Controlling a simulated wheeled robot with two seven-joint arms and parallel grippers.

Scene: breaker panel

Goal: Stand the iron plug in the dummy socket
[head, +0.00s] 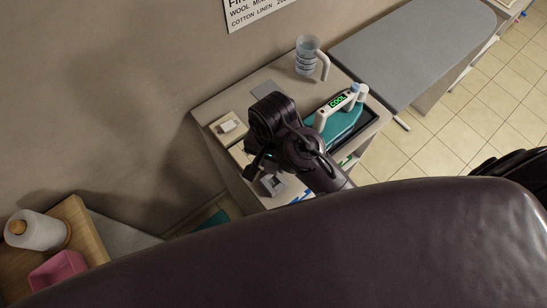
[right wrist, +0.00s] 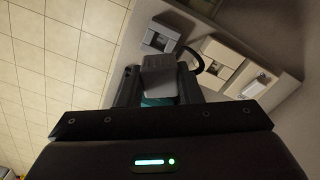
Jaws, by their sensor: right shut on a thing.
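My right gripper (right wrist: 160,88) is shut on the iron plug (right wrist: 160,72), a grey block between its two fingers. In the head view the right gripper (head: 256,160) is over the cabinet's near left part, and the plug cannot be made out there. A grey block with a recess (right wrist: 160,37), apparently the dummy socket, lies just beyond the plug in the wrist view; it also shows in the head view (head: 273,183). Whether plug and block touch cannot be told. The teal and white iron (head: 343,118) stands to the right, its display reading COOL. My left gripper is not in view.
A beige holder (right wrist: 222,52) and a beige plate with a white piece (head: 229,126) sit beside the grey block. A black cord (right wrist: 197,60) curves near the plug. A clear jug (head: 308,58) stands at the back, and a grey ironing board (head: 415,50) at the right.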

